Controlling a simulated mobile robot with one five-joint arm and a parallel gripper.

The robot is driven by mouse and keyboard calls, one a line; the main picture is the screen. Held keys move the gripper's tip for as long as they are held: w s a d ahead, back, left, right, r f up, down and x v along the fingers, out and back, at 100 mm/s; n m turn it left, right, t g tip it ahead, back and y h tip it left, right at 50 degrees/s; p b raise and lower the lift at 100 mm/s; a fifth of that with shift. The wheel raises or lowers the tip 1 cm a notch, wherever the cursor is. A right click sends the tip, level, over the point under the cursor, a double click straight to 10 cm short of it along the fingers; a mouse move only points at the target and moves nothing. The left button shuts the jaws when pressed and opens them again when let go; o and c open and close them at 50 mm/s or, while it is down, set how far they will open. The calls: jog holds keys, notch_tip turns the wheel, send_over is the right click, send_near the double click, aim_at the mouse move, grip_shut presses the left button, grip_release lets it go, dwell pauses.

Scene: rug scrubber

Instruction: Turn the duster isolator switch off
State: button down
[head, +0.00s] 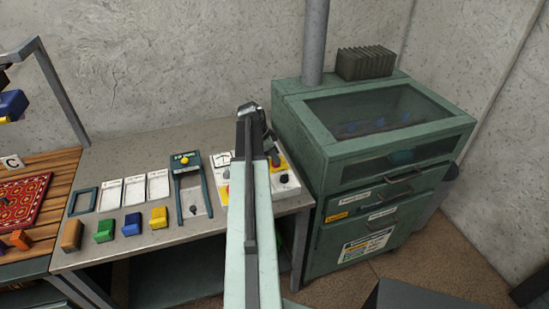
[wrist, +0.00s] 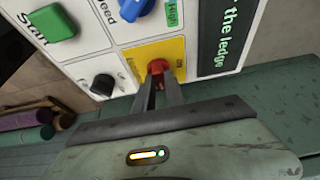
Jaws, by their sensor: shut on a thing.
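A red rotary knob (wrist: 157,67) sits on a yellow square (wrist: 140,58) of a white control panel (wrist: 85,48) in the wrist view. It appears to be the isolator switch; its own label is not readable. My gripper (wrist: 158,84) has its two fingers closed on the red knob, one on each side. The knob's exact turn angle is hard to tell. In the head view the panel (head: 286,182) lies on the bench, left of the green cabinet, and my arm covers part of it. The fingertips and the gripped knob are hidden there.
Near the red knob are a green button (wrist: 52,22), a blue knob (wrist: 136,9) and a black knob (wrist: 102,84). The green cabinet (head: 330,165) stands close on the right.

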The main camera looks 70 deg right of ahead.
jog(key=n, duration=0.2)
jog(key=n+t+h, duration=0.1)
jog(key=shift+s+a+n, duration=0.15)
jog(key=shift+a+n, duration=0.05)
jog(key=shift+n, duration=0.2)
jog(key=n+t, duration=0.1)
jog(key=n, duration=0.1)
jog(key=n+t, duration=0.1)
jog(key=n, duration=0.2)
jog(key=shift+s+n+h, duration=0.15)
jog(key=shift+n+h, duration=0.15)
jog(key=n+t, duration=0.2)
jog(key=n, duration=0.2)
jog(key=shift+s, duration=0.1)
jog(key=shift+d+n+t+y, duration=0.1)
jog(key=shift+n+t+y, duration=0.2)
jog(key=shift+n, duration=0.85)
jog(key=shift+n+t+y, duration=0.2)
jog(key=shift+n+t, duration=0.2)
jog(key=shift+n, duration=0.75)
jog(key=c, duration=1.4)
grip_release()
